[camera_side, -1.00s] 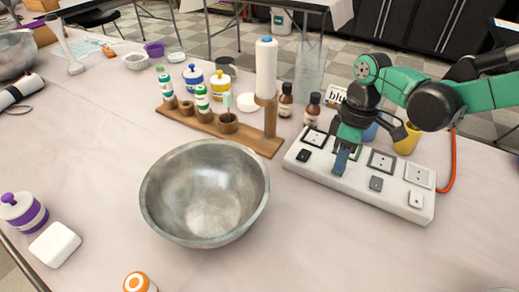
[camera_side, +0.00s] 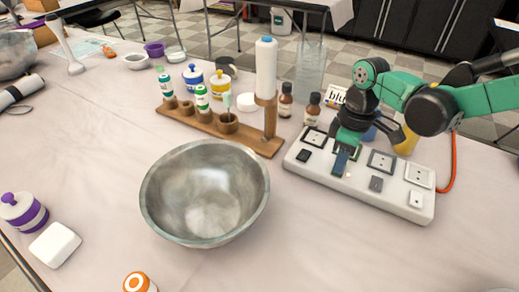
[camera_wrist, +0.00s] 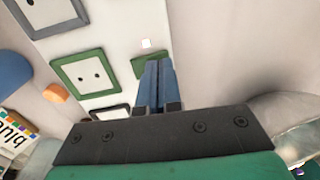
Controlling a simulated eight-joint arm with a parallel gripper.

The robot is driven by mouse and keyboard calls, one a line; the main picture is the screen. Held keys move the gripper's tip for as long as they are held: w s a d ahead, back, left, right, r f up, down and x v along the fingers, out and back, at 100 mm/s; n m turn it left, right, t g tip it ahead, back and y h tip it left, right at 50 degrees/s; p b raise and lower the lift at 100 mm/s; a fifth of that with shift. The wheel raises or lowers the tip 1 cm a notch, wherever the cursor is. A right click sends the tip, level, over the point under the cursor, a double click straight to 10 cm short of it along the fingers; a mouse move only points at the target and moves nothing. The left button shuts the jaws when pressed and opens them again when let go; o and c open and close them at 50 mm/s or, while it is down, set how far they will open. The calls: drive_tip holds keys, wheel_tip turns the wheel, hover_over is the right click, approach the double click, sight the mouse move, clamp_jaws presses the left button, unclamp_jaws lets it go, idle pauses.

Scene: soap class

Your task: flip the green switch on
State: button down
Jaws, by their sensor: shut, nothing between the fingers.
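The white power strip (camera_side: 400,200) lies on the table at the right in the side view, with framed sockets and a small switch by each. The green switch (camera_wrist: 138,66) shows in the wrist view in line with the green-framed socket (camera_wrist: 85,73). My gripper (camera_wrist: 158,63) is shut and empty, its blue fingertips at the switch and covering part of it. In the side view my gripper (camera_side: 341,164) points down onto the strip and hides the switch. A small bright spot (camera_wrist: 146,43) shows just beyond the switch, and also in the side view (camera_side: 347,175).
A large metal bowl (camera_side: 205,195) stands left of the strip. A wooden rack (camera_side: 225,130) with small bottles is behind it. Brown bottles (camera_side: 312,109) and a yellow cup (camera_side: 407,141) stand close behind the strip. The table in front of the strip is clear.

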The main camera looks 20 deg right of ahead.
drive_tip(key=shift+w+d+r, duration=0.2)
drive_tip(key=shift+w+d, duration=0.15)
wheel_tip(320, 180, up, 14)
drive_tip(key=s+a, duration=0.1)
idle(0.6)
drive_tip(key=shift+s+a, duration=0.1)
drive_tip(key=shift+s, duration=0.05)
drive_tip(key=s+d+f+m+t, duration=0.4)
drive_tip(key=s+d+m+t, duration=0.2)
drive_tip(key=d+m, duration=0.3)
drive_tip(key=shift+s+d+f+t+h, duration=0.3)
drive_tip(key=shift+d+f+t+h, duration=0.1)
drive_tip(key=shift+d+t, duration=0.4)
drive_tip(key=shift+a, duration=0.1)
idle(0.6)
